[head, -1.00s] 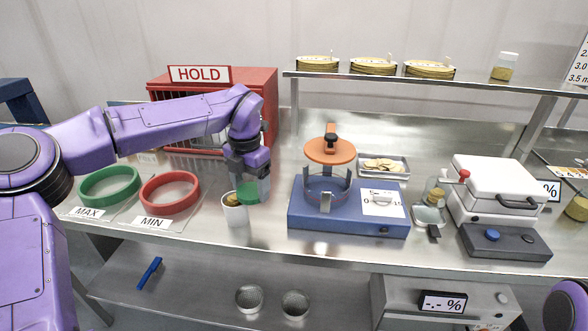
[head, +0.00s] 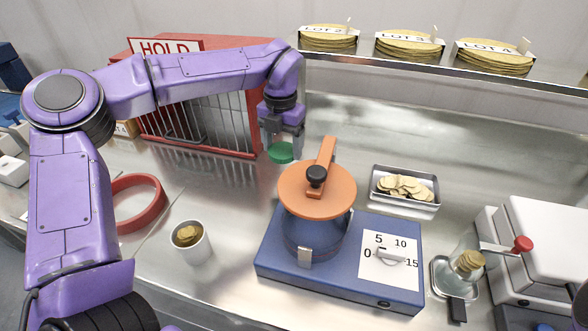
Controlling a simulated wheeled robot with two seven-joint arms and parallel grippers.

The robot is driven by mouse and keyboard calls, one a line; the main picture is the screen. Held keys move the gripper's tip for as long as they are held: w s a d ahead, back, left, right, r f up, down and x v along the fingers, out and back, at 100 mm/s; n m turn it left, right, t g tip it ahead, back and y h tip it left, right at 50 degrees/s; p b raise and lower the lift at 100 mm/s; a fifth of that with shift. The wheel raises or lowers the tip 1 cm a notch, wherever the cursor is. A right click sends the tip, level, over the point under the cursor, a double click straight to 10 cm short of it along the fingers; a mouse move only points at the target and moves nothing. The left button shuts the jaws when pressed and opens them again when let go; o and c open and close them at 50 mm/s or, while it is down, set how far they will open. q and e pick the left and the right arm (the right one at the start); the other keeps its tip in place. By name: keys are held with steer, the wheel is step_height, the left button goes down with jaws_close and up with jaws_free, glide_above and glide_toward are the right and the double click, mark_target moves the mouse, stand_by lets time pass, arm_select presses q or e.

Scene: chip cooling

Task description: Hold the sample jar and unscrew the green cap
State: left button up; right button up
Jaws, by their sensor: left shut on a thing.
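My left gripper (head: 283,148) is above the counter in front of the red wire cage, pointing down. Its fingers are closed around the green cap (head: 280,154), which shows as a green disc at the fingertips. I cannot make out a jar body between the fingers. A clear glass jar (head: 467,254) with round chips in it stands at the right on a small metal stand; I see no green cap on it. I cannot tell whether it is the sample jar. My right gripper is out of view.
A white cup of chips (head: 191,250) stands left of the blue device (head: 390,281) with its orange lid (head: 335,193). A chip tray (head: 408,203) lies behind it. A red ring (head: 152,218) is at left, a white press (head: 550,240) at right.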

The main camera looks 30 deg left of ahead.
arm_select(q)
steer(key=s+f, duration=0.1)
steer(key=f, duration=0.2)
steer(key=s+f, duration=0.1)
steer(key=f, duration=0.1)
steer(key=shift+s+a+f+p, duration=0.1)
steer(key=shift+s+f+p, duration=0.1)
steer(key=shift+s+p, duration=0.15)
steer(key=f, duration=0.1)
steer(key=w+f, duration=0.1)
steer(key=f, duration=0.1)
steer(key=shift+w+f, duration=0.35)
steer(key=shift+f, duration=0.1)
steer(key=shift+s+r, duration=0.2)
steer(key=shift+s, duration=0.05)
steer(key=shift+s+f, duration=0.1)
steer(key=o, duration=1.2)
steer(key=shift+w+f, duration=0.15)
steer(key=shift+w, duration=0.05)
steer(key=shift+c, duration=0.2)
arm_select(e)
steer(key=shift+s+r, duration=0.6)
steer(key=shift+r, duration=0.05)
arm_select(q)
steer(key=shift+s, duration=0.1)
